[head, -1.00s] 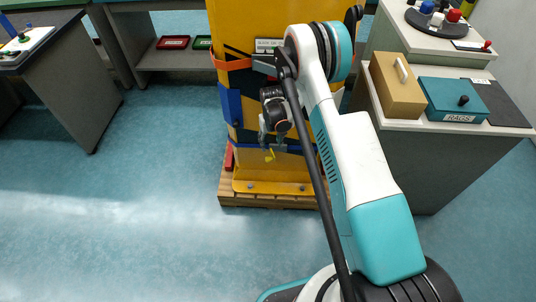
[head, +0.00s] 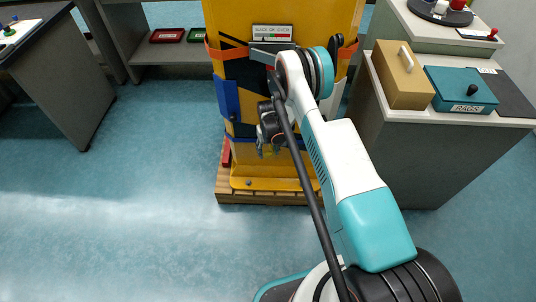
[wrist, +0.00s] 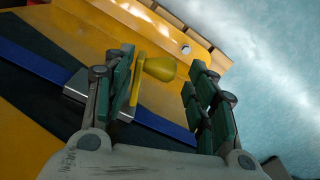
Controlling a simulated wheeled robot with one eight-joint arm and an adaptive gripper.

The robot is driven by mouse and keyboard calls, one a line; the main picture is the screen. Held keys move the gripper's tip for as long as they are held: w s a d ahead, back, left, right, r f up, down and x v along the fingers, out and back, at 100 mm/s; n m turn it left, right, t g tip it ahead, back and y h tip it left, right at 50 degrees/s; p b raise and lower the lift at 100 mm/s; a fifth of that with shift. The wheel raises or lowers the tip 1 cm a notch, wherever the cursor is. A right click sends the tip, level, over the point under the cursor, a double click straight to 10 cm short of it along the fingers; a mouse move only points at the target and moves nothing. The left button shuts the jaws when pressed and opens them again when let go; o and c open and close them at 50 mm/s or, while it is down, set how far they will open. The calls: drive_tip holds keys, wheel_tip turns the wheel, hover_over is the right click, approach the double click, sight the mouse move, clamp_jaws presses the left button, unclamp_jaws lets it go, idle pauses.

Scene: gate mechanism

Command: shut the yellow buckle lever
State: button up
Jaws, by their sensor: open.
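The yellow buckle lever (wrist: 137,88) shows in the wrist view with a rounded yellow knob (wrist: 160,68) at its end. It sits by a grey metal buckle (wrist: 76,84) on a blue strap, and it appears to stand out from the panel. My gripper (wrist: 167,92) is open, with the lever and knob between its fingers. The left finger is close beside the lever, and I cannot tell whether they touch. The right finger is clear of the knob. In the head view my gripper (head: 268,150) is low in front of the yellow gate housing (head: 235,120); the lever is hard to make out there.
The blue strap (wrist: 35,62) crosses the yellow and black panel. The housing stands on a wooden pallet (head: 232,197). A counter at the right holds a tan box (head: 400,80) and a teal rags box (head: 462,90). Open floor (head: 130,210) lies to the left.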

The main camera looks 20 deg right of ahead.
drive_tip(key=shift+f, duration=0.9)
clamp_jaws()
drive_tip(key=shift+s+n, duration=0.1)
drive_tip(key=shift+n, duration=0.2)
drive_tip(key=shift+d+n, duration=0.25)
drive_tip(key=shift+n, duration=0.35)
drive_tip(key=n, duration=0.1)
drive_tip(key=d+n, duration=0.1)
drive_tip(key=n, duration=0.1)
drive_tip(key=shift+s+d, duration=0.15)
drive_tip(key=shift+d, duration=0.1)
drive_tip(key=shift+d+n, duration=0.55)
drive_tip(key=shift+n, duration=0.6)
drive_tip(key=shift+d+n, duration=0.5)
drive_tip(key=shift+n, duration=0.65)
